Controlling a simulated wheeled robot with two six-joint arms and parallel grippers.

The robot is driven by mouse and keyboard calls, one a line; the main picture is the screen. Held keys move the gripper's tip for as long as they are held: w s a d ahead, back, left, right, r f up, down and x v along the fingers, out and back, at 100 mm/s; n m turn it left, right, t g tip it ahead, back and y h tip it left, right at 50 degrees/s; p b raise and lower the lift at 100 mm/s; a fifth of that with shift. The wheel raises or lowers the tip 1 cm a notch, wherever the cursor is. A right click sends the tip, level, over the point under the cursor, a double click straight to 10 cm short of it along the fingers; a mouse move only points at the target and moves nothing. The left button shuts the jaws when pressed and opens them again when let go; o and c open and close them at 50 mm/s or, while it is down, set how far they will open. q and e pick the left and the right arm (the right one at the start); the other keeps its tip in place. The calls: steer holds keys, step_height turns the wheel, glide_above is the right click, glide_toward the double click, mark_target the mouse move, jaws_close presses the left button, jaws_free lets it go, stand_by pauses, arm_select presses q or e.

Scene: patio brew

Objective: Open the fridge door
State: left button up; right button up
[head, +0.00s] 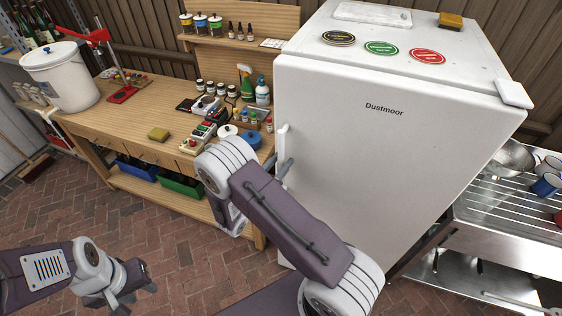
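The white fridge (380,150), marked "Dustmoor", stands right of the workbench with its door shut. Its upright white handle (282,142) is on the door's left edge. My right arm reaches up across the lower left of the door. Its gripper (284,170) is mostly hidden behind the arm; a grey fingertip shows at the lower part of the handle. I cannot tell whether it touches or grips the handle. My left gripper (132,294) is low at the left over the brick floor, with its fingers apart and empty.
A wooden workbench (140,120) with bottles, a sponge and a white bucket (62,78) stands left of the fridge. Coasters and a sponge (451,20) lie on the fridge top. A metal sink unit (500,225) stands close on the right. Brick floor is clear in front.

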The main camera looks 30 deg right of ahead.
jaws_close()
stand_by(1.2)
